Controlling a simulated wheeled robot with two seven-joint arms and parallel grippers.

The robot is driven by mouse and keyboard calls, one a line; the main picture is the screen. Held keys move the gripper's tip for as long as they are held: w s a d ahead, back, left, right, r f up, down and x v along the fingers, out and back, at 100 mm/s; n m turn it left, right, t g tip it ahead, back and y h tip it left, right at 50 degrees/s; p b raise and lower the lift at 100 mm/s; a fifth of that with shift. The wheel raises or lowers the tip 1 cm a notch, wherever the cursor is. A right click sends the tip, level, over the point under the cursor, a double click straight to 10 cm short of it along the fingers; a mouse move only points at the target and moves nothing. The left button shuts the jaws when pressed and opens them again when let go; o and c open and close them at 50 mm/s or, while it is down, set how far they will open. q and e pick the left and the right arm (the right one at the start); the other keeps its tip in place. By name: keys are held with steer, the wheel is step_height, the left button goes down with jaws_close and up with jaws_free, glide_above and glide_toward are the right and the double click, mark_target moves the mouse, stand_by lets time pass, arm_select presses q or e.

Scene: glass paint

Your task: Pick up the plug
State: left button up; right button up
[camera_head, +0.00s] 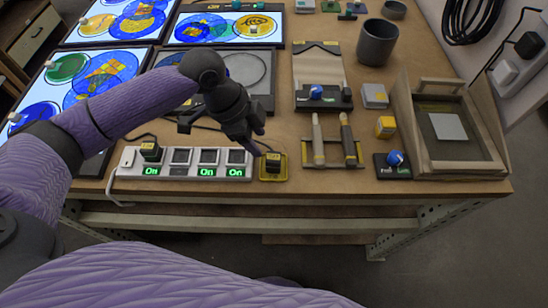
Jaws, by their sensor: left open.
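The plug (273,162) is a small black block with a yellow mark, sitting in a yellow-edged holder near the front edge of the table. My left gripper (262,143) is open and hangs just above and slightly left of it. I see no contact with the plug. A white power strip (185,172) with green "On" lights lies left of the holder. Another black plug (150,150) stands in its leftmost socket. My right gripper is not in view.
A blue-knobbed box (394,160), a wooden-framed box (450,125) and a grey cup (377,42) are farther right. Lit screens (100,75) cover the left. The wooden table (335,187) is bare along its front edge.

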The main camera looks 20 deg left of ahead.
mark_target(270, 157)
arm_select(q)
steer(key=b+x, duration=0.3)
steer(key=x, duration=0.6)
steer(key=shift+w+a, duration=0.1)
steer(key=shift+a, duration=0.1)
steer(key=shift+d+f, duration=0.15)
steer(key=shift+f, duration=0.15)
steer(key=shift+r, duration=0.1)
steer(key=shift+c, duration=0.3)
jaws_close()
